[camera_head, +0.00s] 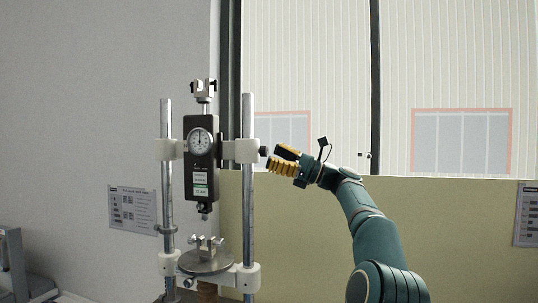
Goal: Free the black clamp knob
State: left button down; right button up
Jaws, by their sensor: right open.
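The black clamp knob (264,151) sticks out to the right of the upper white clamp block (246,150) on the tester's right-hand post. My right gripper (273,157) is open just right of the knob, with its yellow-and-black fingers pointing left toward it. The fingertips are very close to the knob; I cannot tell whether they touch it or reach around it. The tester's black gauge body (201,165), with a round dial, hangs between the two metal posts. My left gripper is not in view.
A round metal plate (204,265) with a small fixture sits low between the posts. The right post (248,215) stands close left of my gripper. A printed sheet (134,209) is on the left wall. Open space lies right of the tester, before the cream panel (300,240).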

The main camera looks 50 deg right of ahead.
aim_at(264, 151)
jog(key=v, duration=0.9)
jog(key=shift+s+d, duration=0.25)
jog(key=shift+s, duration=0.1)
jog(key=shift+f, duration=0.1)
jog(key=w+a+r+m+h+b, duration=0.1)
jog(key=w+a+m, duration=0.1)
jog(key=w, duration=0.1)
jog(key=w+a+r+m+t+h+b, duration=0.1)
jog(key=w+a+r+m, duration=0.1)
jog(key=w, duration=0.1)
jog(key=w+a+r+m+t+h+b, duration=0.1)
jog(key=w+a+m, duration=0.2)
jog(key=shift+w+r, duration=0.2)
jog(key=shift+r, duration=0.05)
jog(key=shift+c, duration=0.4)
grip_shut()
